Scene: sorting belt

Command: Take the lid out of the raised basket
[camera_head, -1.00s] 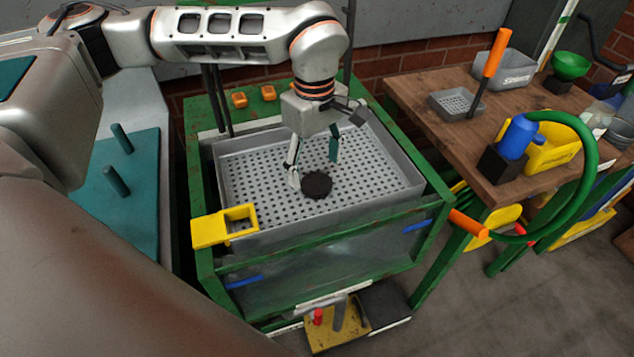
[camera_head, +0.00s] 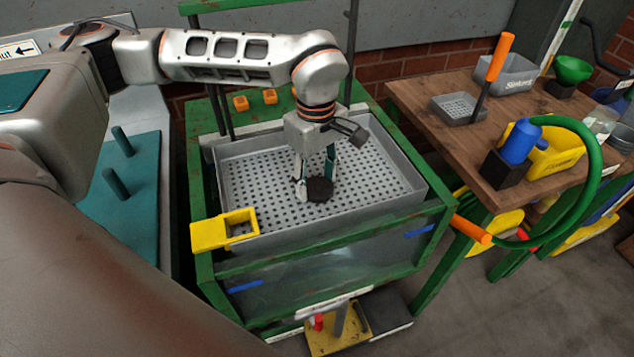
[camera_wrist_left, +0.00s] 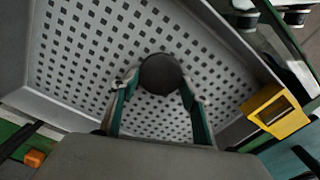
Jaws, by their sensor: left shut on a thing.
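The lid (camera_head: 320,189) is a small dark round disc inside the grey perforated basket (camera_head: 395,222), which sits in a green frame. My left gripper (camera_head: 316,185) reaches down into the basket from above, with its fingers closed on the lid. In the left wrist view the lid (camera_wrist_left: 161,75) lies between the two green-lined fingertips (camera_wrist_left: 160,88), with the basket's perforated floor (camera_wrist_left: 75,60) behind it. I cannot tell whether the lid touches the floor. My right gripper is not in view.
A yellow bracket (camera_head: 222,230) hangs on the basket's front left rim. The green frame (camera_head: 205,270) surrounds the basket. A wooden bench (camera_head: 440,130) with a small grey tray (camera_head: 458,107) and a green hose ring (camera_head: 590,180) stands to the right. A teal board with pegs (camera_head: 125,200) is at left.

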